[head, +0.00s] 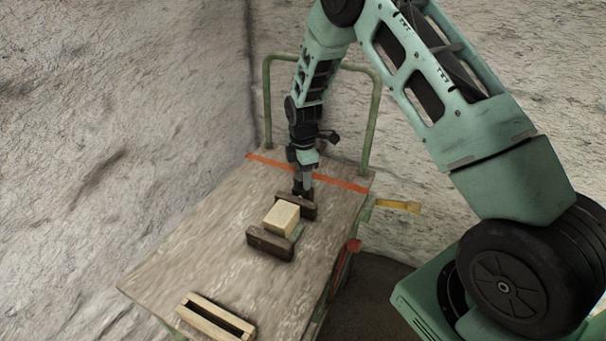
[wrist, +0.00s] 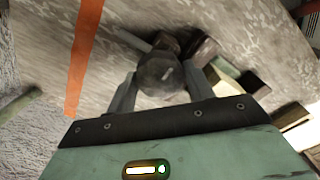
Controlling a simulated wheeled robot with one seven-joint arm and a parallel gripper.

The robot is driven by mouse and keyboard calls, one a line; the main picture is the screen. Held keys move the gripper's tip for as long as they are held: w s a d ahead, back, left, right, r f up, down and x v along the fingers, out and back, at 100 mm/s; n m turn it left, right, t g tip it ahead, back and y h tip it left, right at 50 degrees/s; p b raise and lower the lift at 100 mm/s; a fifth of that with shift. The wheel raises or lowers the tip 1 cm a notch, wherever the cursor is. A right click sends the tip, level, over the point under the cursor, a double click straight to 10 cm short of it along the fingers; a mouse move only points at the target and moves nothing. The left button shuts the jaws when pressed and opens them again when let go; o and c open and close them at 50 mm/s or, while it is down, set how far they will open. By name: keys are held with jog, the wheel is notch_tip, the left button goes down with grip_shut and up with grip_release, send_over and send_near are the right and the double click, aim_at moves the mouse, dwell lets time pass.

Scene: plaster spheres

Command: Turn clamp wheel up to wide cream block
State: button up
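The clamp has two dark brown jaws, a far jaw (head: 308,209) and a near jaw (head: 269,244), on the cart top. The cream block (head: 281,218) sits between them; it also shows in the wrist view (wrist: 228,68). I cannot tell whether both jaws touch it. The dark round clamp wheel (wrist: 160,74) is at the clamp's far end, on a grey screw. My gripper (head: 302,190) points down there. In the wrist view my gripper's fingers (wrist: 160,88) stand on both sides of the wheel and appear to press on it. The wheel is mostly hidden in the head view.
A slotted pale wooden holder (head: 215,318) lies at the near end of the cart top (head: 190,245). An orange stripe (head: 262,160) crosses the far end, before a green rail (head: 268,100). A yellow handle (head: 398,206) sticks out at right. The cart's left side is bare.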

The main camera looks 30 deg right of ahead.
jog(key=c, duration=0.4)
